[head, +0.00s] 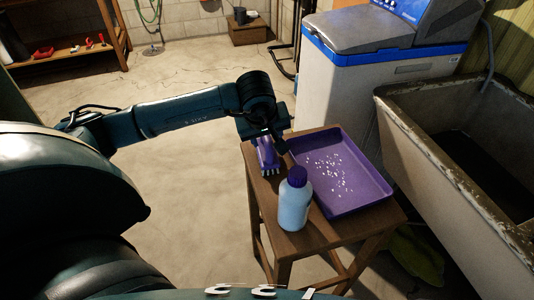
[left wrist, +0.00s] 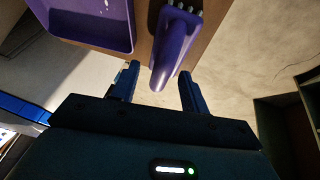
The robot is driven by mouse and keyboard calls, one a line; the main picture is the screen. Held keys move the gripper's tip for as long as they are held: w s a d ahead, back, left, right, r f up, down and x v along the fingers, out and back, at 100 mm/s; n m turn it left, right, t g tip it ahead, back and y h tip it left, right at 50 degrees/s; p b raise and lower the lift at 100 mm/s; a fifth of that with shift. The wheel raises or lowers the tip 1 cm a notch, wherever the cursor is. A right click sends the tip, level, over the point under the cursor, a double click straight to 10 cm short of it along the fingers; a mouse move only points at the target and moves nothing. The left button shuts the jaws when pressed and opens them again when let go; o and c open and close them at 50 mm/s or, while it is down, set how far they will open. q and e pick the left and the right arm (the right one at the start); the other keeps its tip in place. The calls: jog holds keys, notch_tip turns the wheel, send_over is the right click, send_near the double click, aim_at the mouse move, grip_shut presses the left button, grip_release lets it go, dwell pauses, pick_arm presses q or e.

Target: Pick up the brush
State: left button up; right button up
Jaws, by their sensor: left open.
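The purple brush (head: 266,156) lies on the left back part of a small wooden table (head: 327,237), with its pale bristles toward the front. In the left wrist view the brush (left wrist: 175,45) points its handle end toward my left gripper (left wrist: 158,88). The two fingers are apart, with the tip of the handle between or just beyond them; I cannot tell the exact depth. In the head view my left gripper (head: 268,138) is at the back edge of the table, over the brush's far end. My right gripper is not in view.
A purple tray (head: 372,202) with white bits lies right of the brush. A pale blue bottle (head: 294,205) with a purple cap stands in front of it. The water softener (head: 350,85) and a stone sink (head: 440,180) stand close behind and right. Open floor lies left.

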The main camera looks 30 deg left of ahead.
pick_arm(q)
jog(key=shift+x, duration=1)
jog(key=shift+c, duration=0.2)
grip_shut()
jog(key=shift+r, duration=0.1)
